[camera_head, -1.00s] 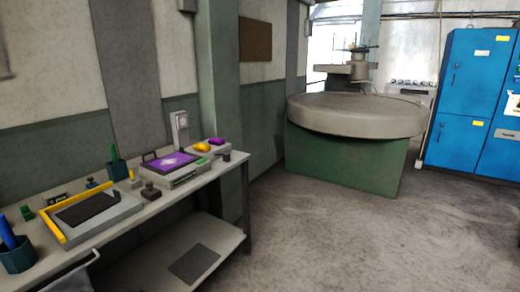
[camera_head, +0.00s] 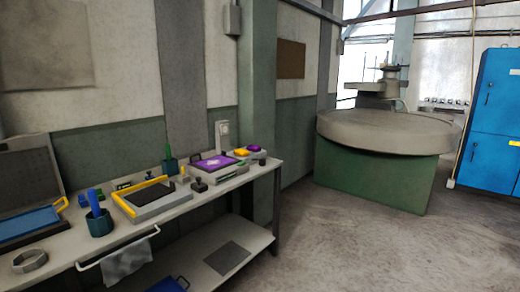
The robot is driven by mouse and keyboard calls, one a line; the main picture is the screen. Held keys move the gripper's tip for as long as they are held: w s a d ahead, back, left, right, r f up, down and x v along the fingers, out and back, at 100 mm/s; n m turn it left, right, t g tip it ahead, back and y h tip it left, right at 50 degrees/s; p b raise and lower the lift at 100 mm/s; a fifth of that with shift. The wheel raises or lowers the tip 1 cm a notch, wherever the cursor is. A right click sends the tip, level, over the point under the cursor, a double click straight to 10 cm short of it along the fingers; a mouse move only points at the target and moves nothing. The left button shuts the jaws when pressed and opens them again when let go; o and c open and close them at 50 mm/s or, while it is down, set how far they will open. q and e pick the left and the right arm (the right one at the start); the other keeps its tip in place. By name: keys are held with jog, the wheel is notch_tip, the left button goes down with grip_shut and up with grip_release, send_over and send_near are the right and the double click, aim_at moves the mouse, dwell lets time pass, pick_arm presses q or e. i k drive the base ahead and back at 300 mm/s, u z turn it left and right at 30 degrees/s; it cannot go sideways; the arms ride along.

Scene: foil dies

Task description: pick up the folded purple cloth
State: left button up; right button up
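Two purple things show on the workbench (camera_head: 180,208) at left. A small purple piece (camera_head: 254,149) lies at the bench's far end, beside a yellow piece (camera_head: 241,152); it may be the folded purple cloth, but it is too small to be sure. A larger flat purple sheet (camera_head: 210,163) with a pale pattern lies in a grey device nearer to me. Neither of my grippers is in view.
A yellow-edged tray (camera_head: 128,207), a dark teal cup (camera_head: 99,224) and a grey ring (camera_head: 30,261) stand on the bench. A grey cloth (camera_head: 128,261) hangs on the front rail. A large round table (camera_head: 388,134) stands behind. The floor at right is clear.

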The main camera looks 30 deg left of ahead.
aim_at(255, 148)
jog(key=z, duration=0.15)
jog(key=i, duration=1.75)
jog(key=u, duration=0.5)
jog(key=i, duration=1)
jog(key=u, duration=1.65)
jog(key=i, duration=0.75)
jog(key=u, duration=0.7)
